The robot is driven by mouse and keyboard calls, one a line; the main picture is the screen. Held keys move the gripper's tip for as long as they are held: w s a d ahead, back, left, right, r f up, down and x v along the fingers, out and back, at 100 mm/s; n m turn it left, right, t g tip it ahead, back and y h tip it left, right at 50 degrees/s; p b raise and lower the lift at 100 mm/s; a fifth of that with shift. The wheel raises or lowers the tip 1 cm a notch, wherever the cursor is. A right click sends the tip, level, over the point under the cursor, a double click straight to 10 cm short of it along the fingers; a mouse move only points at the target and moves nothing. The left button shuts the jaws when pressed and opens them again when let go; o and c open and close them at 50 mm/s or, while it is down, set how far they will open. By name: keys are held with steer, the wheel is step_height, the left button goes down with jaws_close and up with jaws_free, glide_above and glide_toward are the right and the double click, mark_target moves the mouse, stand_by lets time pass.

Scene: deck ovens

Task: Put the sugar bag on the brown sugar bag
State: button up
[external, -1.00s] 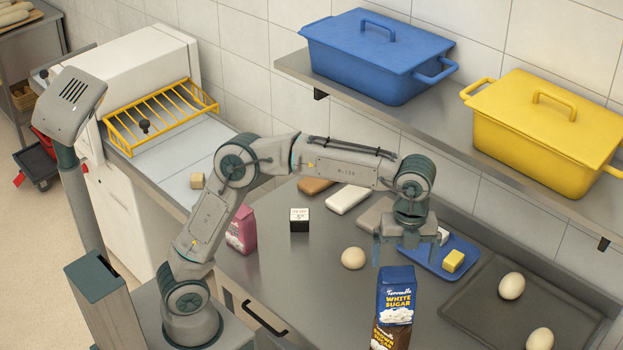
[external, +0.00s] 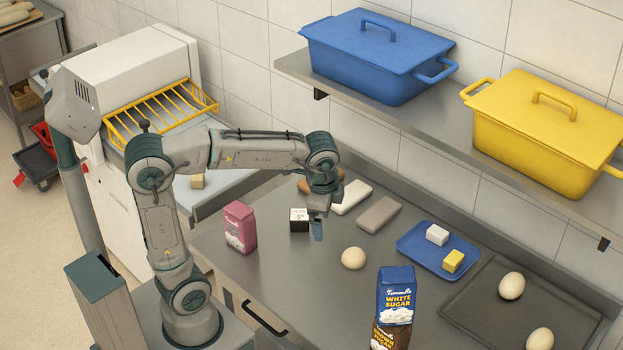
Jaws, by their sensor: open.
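The white sugar bag (external: 396,293), blue with yellow lettering, stands upright on top of the brown sugar bag (external: 391,336) at the front of the steel counter. The lower part of the brown bag is cut off by the picture's bottom edge. My gripper (external: 318,230) is open and empty. It hangs over the counter to the upper left of the two bags, apart from them, beside a small black and white box (external: 299,219).
A pink bag (external: 240,227) stands at the left. A dough ball (external: 353,258) lies between my gripper and the sugar bags. A blue tray (external: 410,240) holds a white and a yellow block. A dark tray (external: 470,309) with pale rounded pieces is at right. A shelf carries blue and yellow bins (external: 545,140).

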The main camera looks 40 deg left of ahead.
steer(key=s+a+f+n, duration=0.4)
steer(key=a+n, duration=0.2)
steer(key=a, duration=0.2)
steer(key=s+a+f+n+t+h, duration=0.1)
steer(key=s+a+f+n, duration=0.3)
steer(key=a, duration=0.4)
steer(key=s+n, duration=0.1)
steer(key=n, duration=0.1)
steer(key=shift+s+n, duration=0.15)
steer(key=shift+n, duration=0.15)
